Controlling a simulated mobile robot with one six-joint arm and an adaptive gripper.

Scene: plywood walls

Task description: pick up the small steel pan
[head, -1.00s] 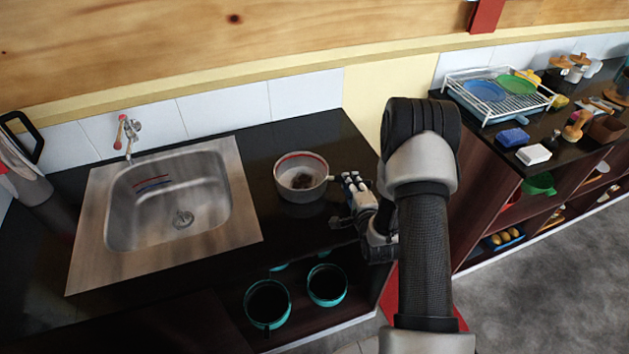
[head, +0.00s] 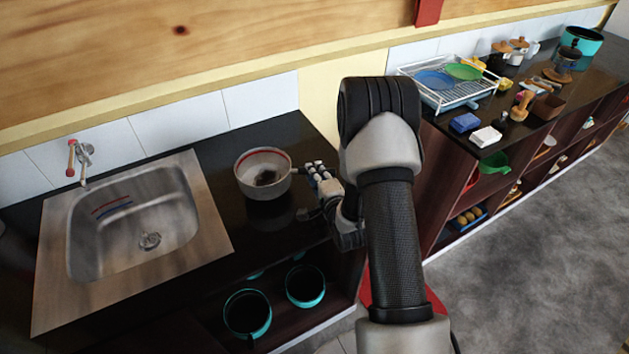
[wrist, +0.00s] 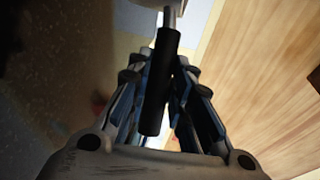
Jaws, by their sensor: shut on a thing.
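The small steel pan (head: 250,186) is in the middle of the head view, over the dark counter right of the sink. It is round, with a reddish line inside the rim and something dark in the bottom. My gripper (head: 312,185) is at its right side. In the wrist view the pan's black handle (wrist: 160,90) lies lengthwise between the fingers (wrist: 158,95), which are shut on it. The pan looks level. It appears to be slightly above the counter, but the gap is hard to judge. Its bowl is mostly out of the wrist view.
The steel sink (head: 140,225) with its tap (head: 82,160) is on the left. Teal pots (head: 248,314) stand on the shelf below. A dish rack (head: 450,90), sponges and several kitchen items crowd the right counter. The tiled wall (head: 180,125) is close behind the pan.

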